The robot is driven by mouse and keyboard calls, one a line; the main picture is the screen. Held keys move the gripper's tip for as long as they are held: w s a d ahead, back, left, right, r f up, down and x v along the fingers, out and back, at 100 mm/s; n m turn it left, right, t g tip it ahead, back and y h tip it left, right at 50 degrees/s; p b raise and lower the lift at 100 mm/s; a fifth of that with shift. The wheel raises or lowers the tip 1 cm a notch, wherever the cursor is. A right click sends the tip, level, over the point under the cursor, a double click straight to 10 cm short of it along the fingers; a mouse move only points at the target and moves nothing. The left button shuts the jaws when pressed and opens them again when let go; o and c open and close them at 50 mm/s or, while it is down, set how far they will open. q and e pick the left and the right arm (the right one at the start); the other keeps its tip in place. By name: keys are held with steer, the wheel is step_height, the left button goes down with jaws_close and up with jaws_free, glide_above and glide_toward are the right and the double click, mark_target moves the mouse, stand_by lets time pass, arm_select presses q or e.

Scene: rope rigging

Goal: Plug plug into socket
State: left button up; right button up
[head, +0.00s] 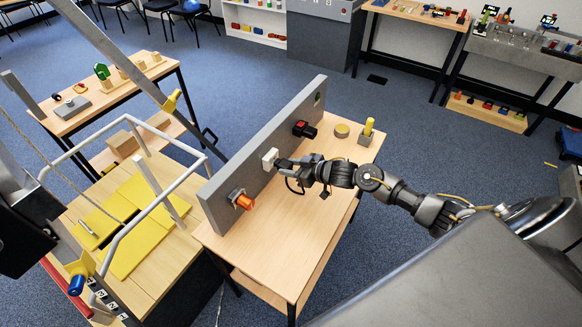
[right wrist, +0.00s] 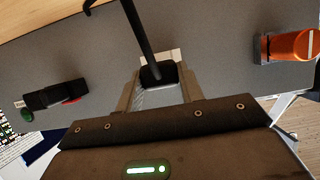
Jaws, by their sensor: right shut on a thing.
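My right gripper (head: 286,164) is at the upright grey panel, right in front of the white socket (head: 270,158). In the right wrist view its two fingers (right wrist: 160,92) are shut on a black plug (right wrist: 158,75). A black cable (right wrist: 140,30) runs up from the plug. The edge of the white socket (right wrist: 177,56) shows just behind the plug. The plug is at the socket face; how deep it sits in it is hidden. My left gripper cannot be made out.
The grey panel (head: 225,192) stands on a wooden table (head: 290,245). It also bears an orange connector (head: 242,200) and a black-and-red part (head: 304,129). The table's near part is clear.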

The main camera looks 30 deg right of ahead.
steer(key=shift+w+a, duration=0.5)
steer(key=shift+w, duration=0.35)
steer(key=o, duration=1.1)
steer(key=shift+o, duration=0.2)
steer(key=shift+s+d+r+b, duration=0.1)
steer(key=shift+s+d+b, duration=0.1)
steer(key=shift+s+b, duration=0.15)
steer(key=b+v, duration=0.2)
steer(key=v, duration=0.8)
steer(key=shift+a, duration=0.15)
